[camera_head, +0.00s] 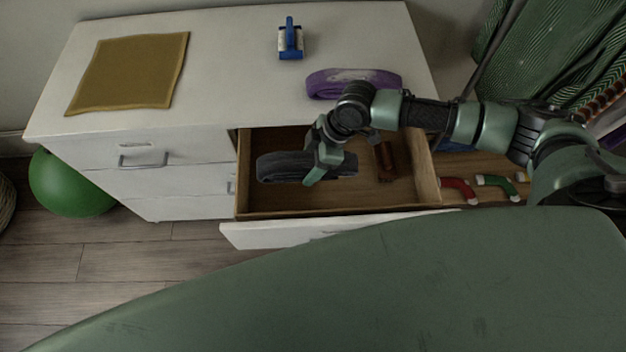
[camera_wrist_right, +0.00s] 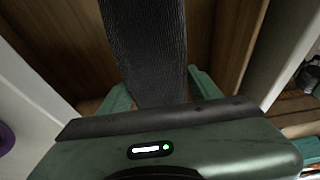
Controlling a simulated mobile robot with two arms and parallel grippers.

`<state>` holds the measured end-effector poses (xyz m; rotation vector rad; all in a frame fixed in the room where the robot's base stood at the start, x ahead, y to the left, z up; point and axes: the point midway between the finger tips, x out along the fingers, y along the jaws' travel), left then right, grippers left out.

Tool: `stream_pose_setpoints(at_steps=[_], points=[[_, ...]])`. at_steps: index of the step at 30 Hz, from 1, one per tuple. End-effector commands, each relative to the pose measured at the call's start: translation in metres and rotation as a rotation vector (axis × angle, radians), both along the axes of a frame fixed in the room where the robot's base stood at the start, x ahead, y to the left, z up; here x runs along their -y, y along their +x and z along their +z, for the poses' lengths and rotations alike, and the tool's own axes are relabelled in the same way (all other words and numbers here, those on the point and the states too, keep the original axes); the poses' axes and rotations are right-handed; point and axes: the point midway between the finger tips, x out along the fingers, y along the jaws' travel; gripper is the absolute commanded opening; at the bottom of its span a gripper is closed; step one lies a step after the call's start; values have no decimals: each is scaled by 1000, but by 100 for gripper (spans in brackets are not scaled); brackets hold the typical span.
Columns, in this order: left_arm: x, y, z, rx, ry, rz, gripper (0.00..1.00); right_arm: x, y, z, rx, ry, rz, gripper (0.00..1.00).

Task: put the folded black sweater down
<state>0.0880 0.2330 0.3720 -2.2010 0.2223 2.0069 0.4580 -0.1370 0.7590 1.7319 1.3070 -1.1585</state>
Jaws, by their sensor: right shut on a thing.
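The folded black sweater (camera_head: 283,167) is in the head view, inside or just above the open wooden drawer (camera_head: 400,196) of the white dresser. My right gripper (camera_head: 322,172) is shut on the sweater near its right part. In the right wrist view the dark ribbed sweater (camera_wrist_right: 146,50) runs between the fingers of my right gripper (camera_wrist_right: 150,92), with the drawer's wooden bottom behind it. I cannot tell whether the sweater touches the drawer bottom. My left gripper is not in view.
A brown item (camera_head: 386,160) lies in the drawer to the right of the sweater. A purple folded garment (camera_head: 354,80), a blue-handled brush (camera_head: 290,40) and a mustard cloth (camera_head: 130,72) lie on the dresser top. Red (camera_head: 458,188) and green (camera_head: 496,183) stockings lie on the floor at right.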

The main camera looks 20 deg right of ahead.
Motion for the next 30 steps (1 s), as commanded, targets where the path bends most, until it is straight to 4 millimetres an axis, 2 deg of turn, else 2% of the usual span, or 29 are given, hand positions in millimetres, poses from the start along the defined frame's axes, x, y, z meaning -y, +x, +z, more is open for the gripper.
stream_pose_setpoints(at_steps=[3,9,14,21,30], points=[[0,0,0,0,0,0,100,-1,0,-32,-2,0,-1,4],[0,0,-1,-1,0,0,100,0,0,-70,1,1,-1,4],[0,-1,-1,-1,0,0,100,-1,1,-82,2,2,-2,4],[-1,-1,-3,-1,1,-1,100,0,0,-114,0,1,-2,4],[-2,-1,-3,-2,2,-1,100,0,1,-118,2,2,-2,4]])
